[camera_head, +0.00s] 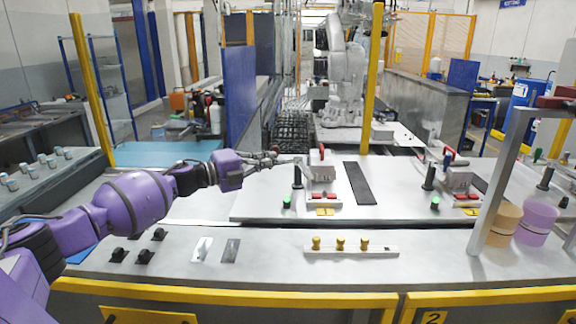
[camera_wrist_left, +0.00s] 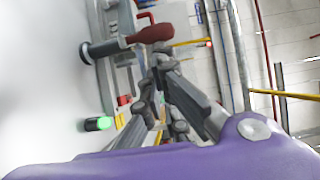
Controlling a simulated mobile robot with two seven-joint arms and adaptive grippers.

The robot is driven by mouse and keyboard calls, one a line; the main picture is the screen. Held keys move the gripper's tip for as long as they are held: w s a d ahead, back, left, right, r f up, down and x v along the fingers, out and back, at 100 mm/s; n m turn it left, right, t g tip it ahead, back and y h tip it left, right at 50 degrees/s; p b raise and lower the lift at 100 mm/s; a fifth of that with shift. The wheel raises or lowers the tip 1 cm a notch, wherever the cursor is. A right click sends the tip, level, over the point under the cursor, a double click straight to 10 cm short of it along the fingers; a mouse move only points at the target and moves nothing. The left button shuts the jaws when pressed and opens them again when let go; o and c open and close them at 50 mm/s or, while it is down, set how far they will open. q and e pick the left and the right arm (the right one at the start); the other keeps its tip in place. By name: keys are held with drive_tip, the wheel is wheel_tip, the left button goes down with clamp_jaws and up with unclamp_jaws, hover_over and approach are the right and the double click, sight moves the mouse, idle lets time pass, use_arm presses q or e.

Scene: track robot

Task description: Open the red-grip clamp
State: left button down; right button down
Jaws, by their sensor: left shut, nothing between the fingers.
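The red-grip clamp (camera_head: 321,153) stands on the near grey plate in the head view, its grip pointing up. In the wrist view, which is turned on its side, the red grip (camera_wrist_left: 150,36) shows at the top, beside a dark post end. My left gripper (camera_head: 277,156) is shut and empty, just left of the clamp and level with its upper part. In the wrist view its fingers (camera_wrist_left: 160,58) reach close to the end of the red grip; I cannot tell whether they touch. My right gripper is not in view.
A black post (camera_head: 297,175) and a green button (camera_head: 287,202) stand left of the clamp. Red buttons (camera_head: 324,197) sit in front of it. A second clamp station (camera_head: 457,178) stands to the right. A strip with yellow knobs (camera_head: 340,244) lies nearer me.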

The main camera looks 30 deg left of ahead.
use_arm(q)
drive_tip(key=a, duration=0.1)
drive_tip(key=w+a+b, duration=0.1)
drive_tip(key=a, duration=0.1)
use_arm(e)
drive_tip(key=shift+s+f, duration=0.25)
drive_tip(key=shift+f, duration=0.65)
use_arm(q)
drive_tip(key=shift+w, duration=0.1)
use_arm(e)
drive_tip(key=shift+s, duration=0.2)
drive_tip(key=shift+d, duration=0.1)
